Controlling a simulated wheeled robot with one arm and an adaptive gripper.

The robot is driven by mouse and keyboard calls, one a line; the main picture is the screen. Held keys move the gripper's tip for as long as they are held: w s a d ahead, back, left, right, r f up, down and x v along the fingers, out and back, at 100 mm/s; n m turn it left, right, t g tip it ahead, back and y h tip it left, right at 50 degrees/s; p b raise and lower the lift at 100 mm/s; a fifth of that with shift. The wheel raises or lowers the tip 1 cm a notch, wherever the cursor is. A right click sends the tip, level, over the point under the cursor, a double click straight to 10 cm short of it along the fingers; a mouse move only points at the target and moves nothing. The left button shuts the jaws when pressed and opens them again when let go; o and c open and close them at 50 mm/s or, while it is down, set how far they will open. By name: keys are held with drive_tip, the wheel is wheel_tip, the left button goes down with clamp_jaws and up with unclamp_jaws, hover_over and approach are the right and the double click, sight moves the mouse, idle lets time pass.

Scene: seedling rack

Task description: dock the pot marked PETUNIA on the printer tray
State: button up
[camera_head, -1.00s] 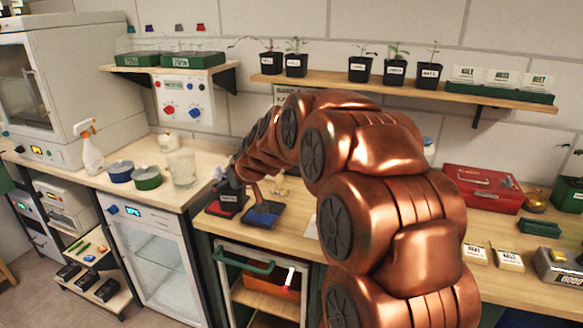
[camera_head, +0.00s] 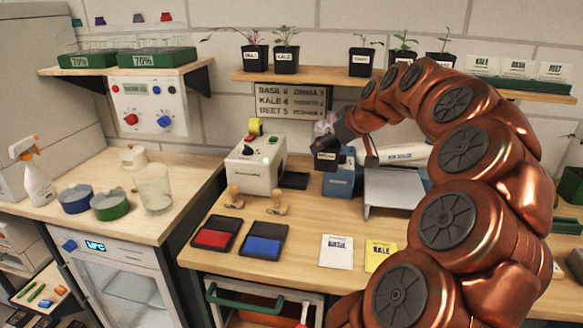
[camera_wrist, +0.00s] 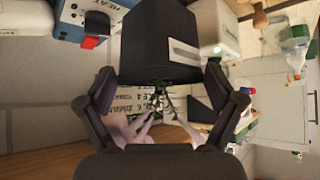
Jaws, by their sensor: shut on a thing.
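A black pot (camera_head: 326,159) with a white label is held in my gripper (camera_head: 340,143), above the worktop. The label's words are too small to read in the head view. A pale purple plant shows above the pot. In the wrist view the pot (camera_wrist: 158,45) sits between both fingers of my gripper (camera_wrist: 160,82), with its plant pointing down in the picture. The white printer-like box (camera_head: 256,166) has a green light and a yellow part on top. A dark flat tray (camera_head: 293,180) lies at its right side, apart from the held pot, to its lower left.
A blue device (camera_head: 342,182) and a grey metal stand (camera_head: 393,190) are close right of the tray. Red (camera_head: 216,236) and blue (camera_head: 264,244) pads, wooden stamps (camera_head: 276,208) and seed packets (camera_head: 336,251) lie in front. Potted seedlings line the shelf (camera_head: 300,78) above.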

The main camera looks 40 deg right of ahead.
drive_tip(key=w+d+p, duration=0.3)
drive_tip(key=w+p, duration=0.1)
drive_tip(key=w, duration=1.1)
wheel_tip(320, 180, down, 11)
drive_tip(key=shift+a+f+p, duration=0.1)
drive_tip(key=shift+a+p, duration=0.05)
drive_tip(key=shift+p, duration=0.65)
drive_tip(key=shift+f, duration=0.35)
drive_tip(key=shift+f, duration=0.2)
drive_tip(key=o, duration=1.1)
drive_tip(key=shift+s+r, duration=0.1)
drive_tip(key=shift+r, duration=0.2)
drive_tip(key=b+v, duration=0.2)
drive_tip(key=v, duration=0.9)
drive_tip(key=shift+s+r, duration=0.2)
drive_tip(key=shift+s, duration=0.05)
